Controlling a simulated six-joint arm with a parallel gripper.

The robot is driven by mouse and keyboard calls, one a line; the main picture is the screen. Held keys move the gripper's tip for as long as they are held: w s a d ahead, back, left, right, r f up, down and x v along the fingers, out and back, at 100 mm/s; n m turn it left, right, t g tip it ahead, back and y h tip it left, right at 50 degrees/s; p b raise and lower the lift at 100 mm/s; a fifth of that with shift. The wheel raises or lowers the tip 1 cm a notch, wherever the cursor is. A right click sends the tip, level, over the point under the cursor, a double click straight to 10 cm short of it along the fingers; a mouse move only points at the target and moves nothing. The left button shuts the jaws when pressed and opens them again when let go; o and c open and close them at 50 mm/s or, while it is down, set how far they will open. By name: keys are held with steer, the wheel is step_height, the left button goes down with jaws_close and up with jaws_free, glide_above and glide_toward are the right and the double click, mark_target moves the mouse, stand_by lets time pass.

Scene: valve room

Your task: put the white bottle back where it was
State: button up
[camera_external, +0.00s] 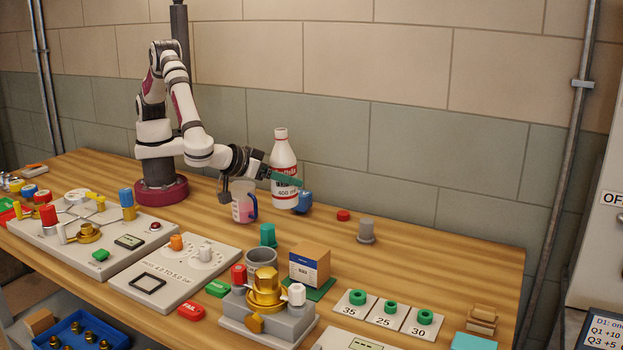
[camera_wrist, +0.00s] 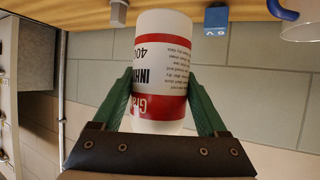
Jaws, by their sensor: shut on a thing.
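The white bottle (camera_external: 284,165) has a red label band and a white cap, and stands upright at the back of the bench by the wall. My gripper (camera_external: 285,179) reaches it from the left and is shut on it. In the wrist view the bottle (camera_wrist: 161,75) sits between the two green fingers of my gripper (camera_wrist: 160,105), with its printed label upside down. The bottle's base is close to the bench top; I cannot tell whether it touches.
A clear jug with pink liquid (camera_external: 243,205) stands just left of the bottle, and a blue object (camera_external: 303,201) just right. A red cap (camera_external: 343,215) and grey peg (camera_external: 366,231) lie further right. The wall (camera_external: 330,145) is close behind. Panels and fittings fill the bench front.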

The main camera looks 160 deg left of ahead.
steer(key=w+d+m+t, duration=0.3)
steer(key=w+m+t, duration=0.2)
steer(key=w, duration=0.1)
steer(key=shift+y, duration=0.3)
steer(key=a+f, duration=0.3)
steer(key=s+a+f, duration=0.1)
steer(key=a+f, duration=0.3)
steer(key=s+a+f, duration=0.1)
steer(key=a+f, duration=0.2)
steer(key=a, duration=0.1)
steer(key=shift+a+f, duration=0.25)
steer(key=shift+f, duration=0.1)
steer(key=shift+f, duration=0.1)
steer(key=o, duration=1.6)
steer(key=shift+c, duration=0.2)
